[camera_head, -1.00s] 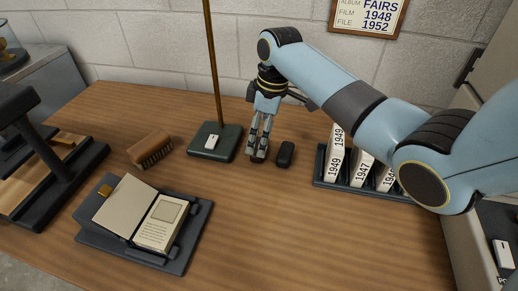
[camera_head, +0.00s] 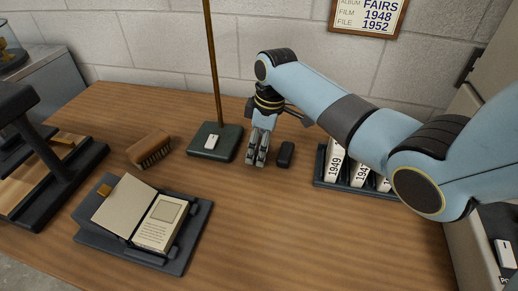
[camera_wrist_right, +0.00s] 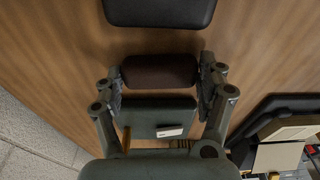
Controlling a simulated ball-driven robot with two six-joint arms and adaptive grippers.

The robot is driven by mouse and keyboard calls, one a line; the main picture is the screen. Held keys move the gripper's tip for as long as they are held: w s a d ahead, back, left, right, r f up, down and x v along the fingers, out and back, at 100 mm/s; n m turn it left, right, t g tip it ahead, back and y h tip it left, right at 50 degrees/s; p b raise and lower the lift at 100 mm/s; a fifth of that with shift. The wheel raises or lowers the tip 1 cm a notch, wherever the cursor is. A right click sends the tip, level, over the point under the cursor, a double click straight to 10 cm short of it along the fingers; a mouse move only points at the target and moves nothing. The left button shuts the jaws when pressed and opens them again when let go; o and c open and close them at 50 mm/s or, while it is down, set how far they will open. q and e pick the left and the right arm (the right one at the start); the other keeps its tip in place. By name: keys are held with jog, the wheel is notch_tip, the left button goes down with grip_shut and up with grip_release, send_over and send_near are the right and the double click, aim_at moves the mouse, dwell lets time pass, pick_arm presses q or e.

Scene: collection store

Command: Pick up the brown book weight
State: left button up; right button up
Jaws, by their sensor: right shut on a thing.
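The brown book weight (camera_wrist_right: 160,70) is a rounded dark-brown block in the right wrist view. It lies between the two fingers of my right gripper (camera_wrist_right: 161,76), which is shut on it from both ends. In the head view my right gripper (camera_head: 257,158) points down at the desk, and its fingers largely hide the weight. I cannot tell any gap between the weight and the desk. A black weight (camera_head: 285,154) lies just to the right, apart from the gripper; it also shows at the top of the right wrist view (camera_wrist_right: 160,10). My left gripper is not in view.
A dark green lamp base (camera_head: 215,150) with a pole stands close left of the gripper. A brush (camera_head: 150,150) and an open book (camera_head: 160,222) on a dark stand are further left. A rack of year-labelled boxes (camera_head: 330,181) is right. The desk's front middle is clear.

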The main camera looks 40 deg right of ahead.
jog(key=shift+c, duration=0.8)
jog(key=shift+r, duration=0.1)
